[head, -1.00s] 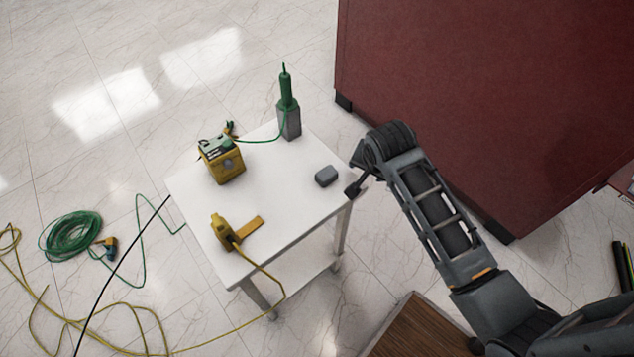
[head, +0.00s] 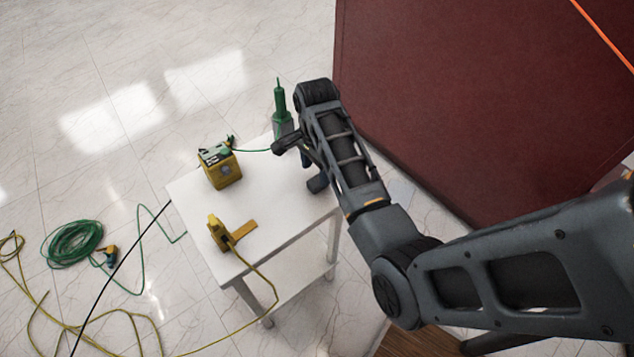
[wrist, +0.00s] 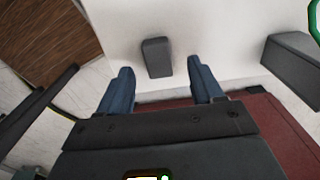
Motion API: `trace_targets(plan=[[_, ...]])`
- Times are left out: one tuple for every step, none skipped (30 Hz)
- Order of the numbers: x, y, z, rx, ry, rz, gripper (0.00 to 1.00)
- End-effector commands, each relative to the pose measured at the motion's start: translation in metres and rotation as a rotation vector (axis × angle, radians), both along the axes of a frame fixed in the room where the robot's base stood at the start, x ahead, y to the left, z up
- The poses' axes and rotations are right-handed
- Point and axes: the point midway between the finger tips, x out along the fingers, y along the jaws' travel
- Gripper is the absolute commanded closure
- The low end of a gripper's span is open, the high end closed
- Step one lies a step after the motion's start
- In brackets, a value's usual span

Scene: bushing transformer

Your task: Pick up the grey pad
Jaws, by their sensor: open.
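The grey pad (wrist: 157,57) is a small rounded block on the white table (wrist: 215,35). In the wrist view it lies just ahead of my open gripper (wrist: 159,67), between the lines of its two blue fingers, with nothing held. In the head view the pad (head: 317,184) shows near the table's right edge, partly covered by my arm. My gripper (head: 306,159) is mostly hidden behind the arm there, above the table close to the pad.
A green tool (head: 281,112) on a grey block (wrist: 293,60) stands behind the pad. A yellow box (head: 224,172) and a yellow tool (head: 219,232) are on the table's left. A large red cabinet (head: 440,100) stands to the right; cables (head: 75,245) lie on the floor.

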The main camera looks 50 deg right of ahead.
Motion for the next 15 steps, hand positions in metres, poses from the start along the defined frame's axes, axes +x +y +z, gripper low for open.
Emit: trace_targets(plan=[[-0.003, 0.0, -0.007, 0.002, 0.004, 0.001, 0.34], [-0.003, 0.0, -0.012, 0.001, 0.004, 0.001, 0.34], [-0.005, -0.001, -0.018, 0.001, 0.003, 0.001, 0.34], [-0.004, 0.0, -0.023, 0.002, 0.003, 0.002, 0.34], [-0.004, 0.0, -0.026, 0.002, 0.002, 0.002, 0.34], [-0.004, 0.0, -0.031, 0.002, 0.002, 0.002, 0.34], [-0.004, 0.0, -0.033, 0.001, 0.001, 0.002, 0.34], [-0.004, 0.0, -0.035, 0.0, 0.0, 0.002, 0.34], [-0.004, 0.0, -0.037, 0.0, 0.0, 0.001, 0.34], [-0.004, 0.0, -0.038, 0.0, 0.0, 0.001, 0.34], [-0.004, -0.001, -0.038, 0.0, 0.0, 0.001, 0.34], [-0.004, -0.001, -0.039, 0.0, -0.001, 0.001, 0.34], [-0.004, -0.001, -0.039, 0.0, -0.001, 0.001, 0.34], [-0.004, -0.001, -0.039, 0.0, -0.001, 0.001, 0.34], [-0.004, -0.001, -0.039, 0.0, -0.001, 0.001, 0.34]])
